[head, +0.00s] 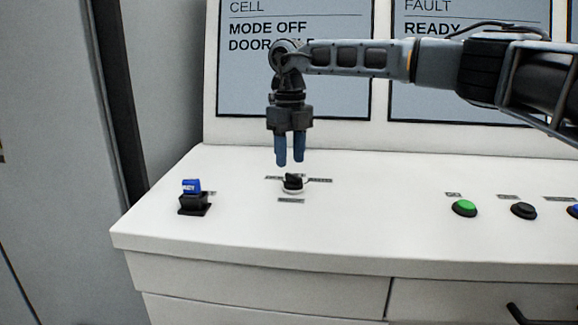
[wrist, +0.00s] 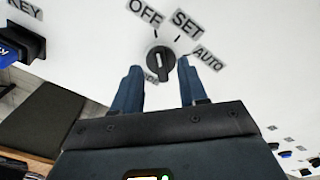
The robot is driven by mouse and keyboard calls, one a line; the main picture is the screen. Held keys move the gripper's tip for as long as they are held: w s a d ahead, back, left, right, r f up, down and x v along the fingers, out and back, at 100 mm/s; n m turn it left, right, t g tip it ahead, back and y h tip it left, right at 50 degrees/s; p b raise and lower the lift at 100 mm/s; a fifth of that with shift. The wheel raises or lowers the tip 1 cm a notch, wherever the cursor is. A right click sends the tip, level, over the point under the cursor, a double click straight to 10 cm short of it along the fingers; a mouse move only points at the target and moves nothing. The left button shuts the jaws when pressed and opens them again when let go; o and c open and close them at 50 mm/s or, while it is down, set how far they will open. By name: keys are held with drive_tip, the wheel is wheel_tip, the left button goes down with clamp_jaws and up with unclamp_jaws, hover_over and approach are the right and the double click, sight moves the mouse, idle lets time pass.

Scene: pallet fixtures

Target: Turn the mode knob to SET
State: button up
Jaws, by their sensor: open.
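The mode knob (head: 292,183) is a small black knob on a pale base, on the white sloped console. In the wrist view the knob (wrist: 159,64) has a white mark pointing up, roughly to the OFF label (wrist: 145,12). The SET label (wrist: 188,24) is to its upper right and the AUTO label (wrist: 208,59) is at its right. Another label below it is partly hidden by a finger. My gripper (head: 290,163) is open and empty, its blue fingers pointing down just above the knob, one on each side in the wrist view.
A black key switch with a blue KEY tag (head: 192,186) stands left of the knob. A green button (head: 464,208) and a black button (head: 523,211) are at the right. The left screen (head: 240,70) reads MODE OFF; its door line is partly hidden by my arm.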

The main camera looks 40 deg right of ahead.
sight(289, 173)
drive_tip(key=shift+f, duration=1.9)
drive_tip(key=shift+c, duration=0.4)
drive_tip(key=shift+a, duration=0.1)
clamp_jaws()
